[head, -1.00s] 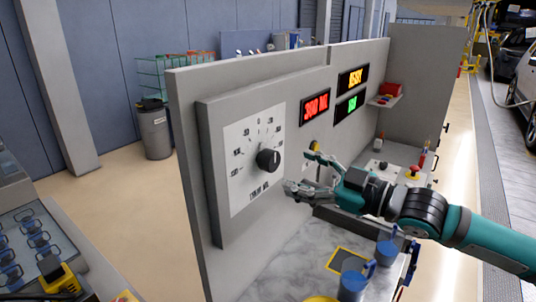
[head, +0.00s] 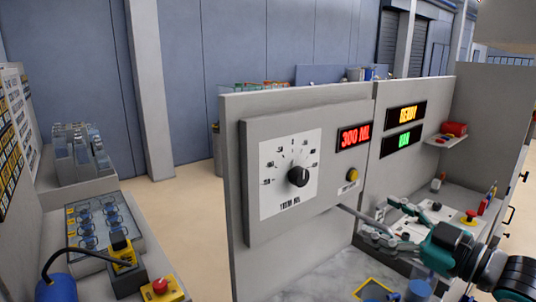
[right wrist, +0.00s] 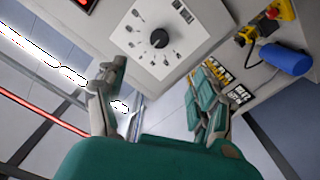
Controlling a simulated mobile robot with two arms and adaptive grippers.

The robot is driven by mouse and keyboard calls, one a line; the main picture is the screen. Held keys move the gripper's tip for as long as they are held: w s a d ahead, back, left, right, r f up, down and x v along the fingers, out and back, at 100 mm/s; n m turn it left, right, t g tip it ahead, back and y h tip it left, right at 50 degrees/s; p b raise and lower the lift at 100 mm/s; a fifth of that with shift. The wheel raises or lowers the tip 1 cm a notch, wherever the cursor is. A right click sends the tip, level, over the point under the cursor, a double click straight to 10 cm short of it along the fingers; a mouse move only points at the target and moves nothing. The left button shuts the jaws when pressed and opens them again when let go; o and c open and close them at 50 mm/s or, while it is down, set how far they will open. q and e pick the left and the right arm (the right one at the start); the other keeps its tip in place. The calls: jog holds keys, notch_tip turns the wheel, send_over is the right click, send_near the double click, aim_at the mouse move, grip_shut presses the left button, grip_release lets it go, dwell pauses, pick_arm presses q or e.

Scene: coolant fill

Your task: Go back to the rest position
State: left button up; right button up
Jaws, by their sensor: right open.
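My right gripper (head: 378,222) is in front of the grey dispenser panel (head: 235,180), below and right of the dial. Its fingers are spread and nothing shows between them; they are also apart in the right wrist view (right wrist: 160,85). The black dial knob (head: 299,176) sits on a white scale plate, clear of the fingers; it also shows in the right wrist view (right wrist: 159,39). A yellow button (head: 352,174) is right of the dial, above the gripper. My left gripper is not in view.
A red display (head: 353,137) reads 300 ML; an orange one (head: 406,115) reads READY. A blue mug (head: 419,290) stands on the marble counter under my right arm. A side bench at left holds a tray (head: 84,245) and a red-and-yellow emergency button (head: 160,286).

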jog(key=s+a+f+m+g+h, duration=0.2)
jog(key=s+a+f+h, duration=0.15)
jog(key=f, duration=0.85)
jog(key=s+a+f+m+g+h, duration=0.1)
jog(key=s+a+f+m+h, duration=0.2)
jog(key=f, duration=0.8)
jog(key=s+d+f+m+g+h, duration=0.2)
jog(key=s+d+f+m+g, duration=0.15)
jog(key=s+f, duration=0.6)
jog(key=s+d+f+m+g+h, duration=0.2)
jog(key=s+f+m+g, duration=0.3)
jog(key=s, duration=0.7)
notch_tip(320, 180, down, 28)
jog(key=f+n+b, duration=0.1)
jog(key=n, duration=0.2)
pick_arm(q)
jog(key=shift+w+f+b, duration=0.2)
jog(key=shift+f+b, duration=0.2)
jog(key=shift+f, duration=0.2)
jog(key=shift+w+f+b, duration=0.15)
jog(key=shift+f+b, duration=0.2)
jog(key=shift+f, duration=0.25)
pick_arm(e)
jog(key=s+d+f+g, duration=0.1)
jog(key=s+d+f, duration=0.1)
jog(key=s+f, duration=1.4)
jog(key=shift+s+d+f+g, duration=0.3)
jog(key=shift+s+d+g, duration=0.1)
jog(key=shift+s, duration=0.25)
